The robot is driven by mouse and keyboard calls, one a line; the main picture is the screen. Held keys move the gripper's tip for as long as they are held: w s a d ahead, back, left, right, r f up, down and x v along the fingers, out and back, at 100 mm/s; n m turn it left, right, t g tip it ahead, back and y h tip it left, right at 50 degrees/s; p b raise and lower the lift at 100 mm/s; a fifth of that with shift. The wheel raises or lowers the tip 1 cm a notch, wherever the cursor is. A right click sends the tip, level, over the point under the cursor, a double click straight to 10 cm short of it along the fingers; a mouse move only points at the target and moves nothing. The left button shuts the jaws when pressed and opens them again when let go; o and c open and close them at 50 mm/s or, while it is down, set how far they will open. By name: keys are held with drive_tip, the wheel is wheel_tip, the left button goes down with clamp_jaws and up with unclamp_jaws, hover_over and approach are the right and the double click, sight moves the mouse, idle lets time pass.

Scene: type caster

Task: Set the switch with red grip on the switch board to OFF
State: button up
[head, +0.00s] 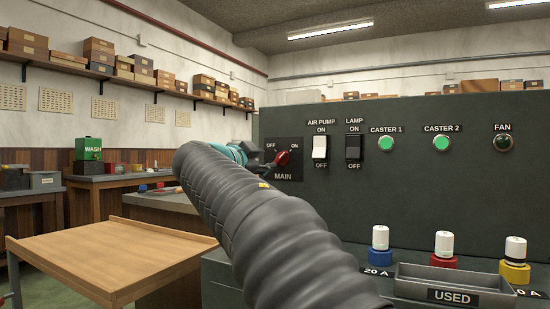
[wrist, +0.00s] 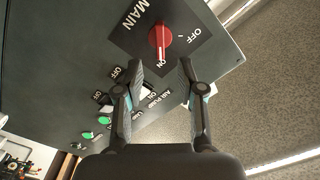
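The switch with the red grip (head: 283,158) is on a dark plate marked MAIN, OFF and ON, at the left of the grey switch board (head: 400,185). In the wrist view the red grip (wrist: 161,40) is upper middle, its end pointing at ON; the OFF mark lies to its right. My gripper (wrist: 160,74) is open and empty, its two fingers apart just below the grip in that view, not closed on it. In the head view my gripper (head: 245,150) is beside the MAIN plate, partly hidden by my arm.
Right of MAIN are the white AIR PUMP switch (head: 320,147), the black LAMP switch (head: 353,147), two lit green CASTER lamps and a dark FAN lamp (head: 503,142). A USED tray (head: 455,278) and capped fuses stand lower right. A wooden table (head: 110,255) is lower left.

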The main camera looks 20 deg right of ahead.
sight(278, 160)
drive_tip(key=p+x, duration=0.1)
drive_tip(key=x, duration=0.6)
drive_tip(key=shift+w+d+p, duration=0.25)
drive_tip(key=shift+d+p, duration=0.1)
drive_tip(key=shift+p, duration=0.05)
clamp_jaws()
